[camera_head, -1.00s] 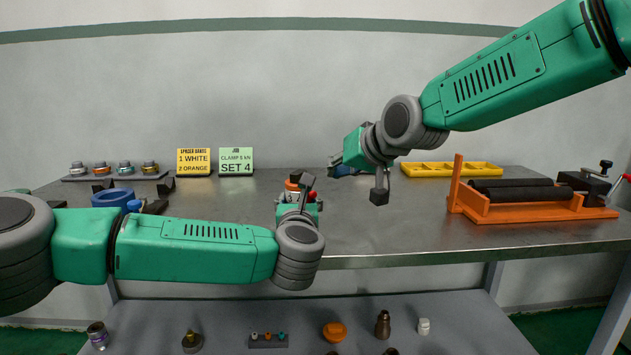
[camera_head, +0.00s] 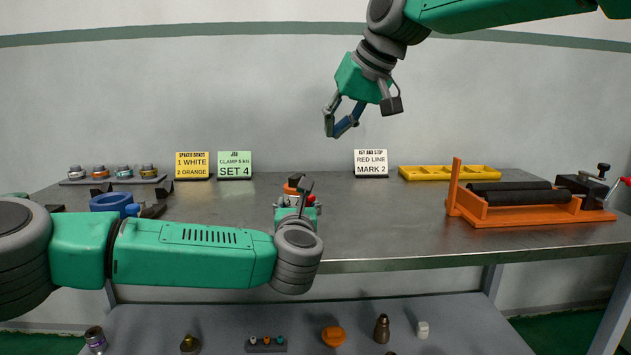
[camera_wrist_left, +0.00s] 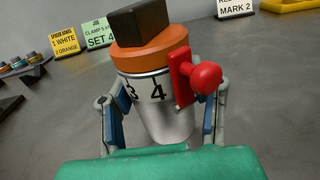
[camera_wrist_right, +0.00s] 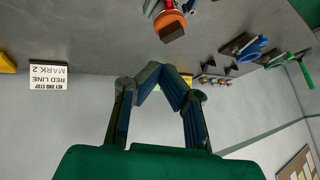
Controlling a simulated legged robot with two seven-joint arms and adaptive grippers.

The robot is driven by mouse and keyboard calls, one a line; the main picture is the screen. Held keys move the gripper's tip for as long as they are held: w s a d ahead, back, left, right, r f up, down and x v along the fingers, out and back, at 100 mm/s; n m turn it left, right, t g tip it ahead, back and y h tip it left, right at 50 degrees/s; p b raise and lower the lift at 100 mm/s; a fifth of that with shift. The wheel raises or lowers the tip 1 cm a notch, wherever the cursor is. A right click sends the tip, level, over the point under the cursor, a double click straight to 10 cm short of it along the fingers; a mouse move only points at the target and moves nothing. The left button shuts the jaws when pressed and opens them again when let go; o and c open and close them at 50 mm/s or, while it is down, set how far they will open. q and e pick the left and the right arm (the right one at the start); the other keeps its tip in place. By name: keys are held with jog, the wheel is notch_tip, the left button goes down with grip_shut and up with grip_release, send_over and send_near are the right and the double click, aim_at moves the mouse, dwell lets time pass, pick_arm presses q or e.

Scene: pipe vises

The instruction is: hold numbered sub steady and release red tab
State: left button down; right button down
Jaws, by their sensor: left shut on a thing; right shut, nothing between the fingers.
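The numbered sub (camera_wrist_left: 168,118) is a silver cylinder marked 3 and 4, standing upright on the bench. It has an orange collar (camera_wrist_left: 150,55) and a dark block (camera_wrist_left: 138,22) on top. The red tab (camera_wrist_left: 206,80), with a round knob, sits on its side to the right of the 4. My left gripper (camera_head: 297,200) is shut around the sub, one finger on each side. The sub's orange collar also shows in the right wrist view (camera_wrist_right: 170,20).
An orange roller stand (camera_head: 530,215) and a vise (camera_head: 590,185) are at right. A yellow tray (camera_head: 450,173) and a white "RED LINE MARK 2" sign (camera_head: 371,162) stand at the back. The middle bench right of the sub is clear.

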send_over(309, 202)
jog(key=w+d, duration=0.1)
jog(key=w, duration=0.1)
notch_tip(309, 202, down, 8)
jog(key=shift+s+f, duration=1.3)
jog(key=shift+f, duration=0.2)
jog(key=shift+s+d+f+t+y, duration=0.15)
jog(key=shift+s+t+y, duration=0.1)
jog(key=shift+t, duration=0.15)
jog(key=shift+s+d+f+t+y, duration=0.1)
jog(key=shift+t+y, duration=0.15)
jog(key=shift+t, duration=0.15)
jog(key=shift+s+d+f+t+y, duration=0.3)
jog(key=shift+s+d+f+t, duration=0.3)
jog(key=shift+s, duration=0.3)
jog(key=shift+s+f, duration=0.1)
jog(key=shift+f, duration=0.1)
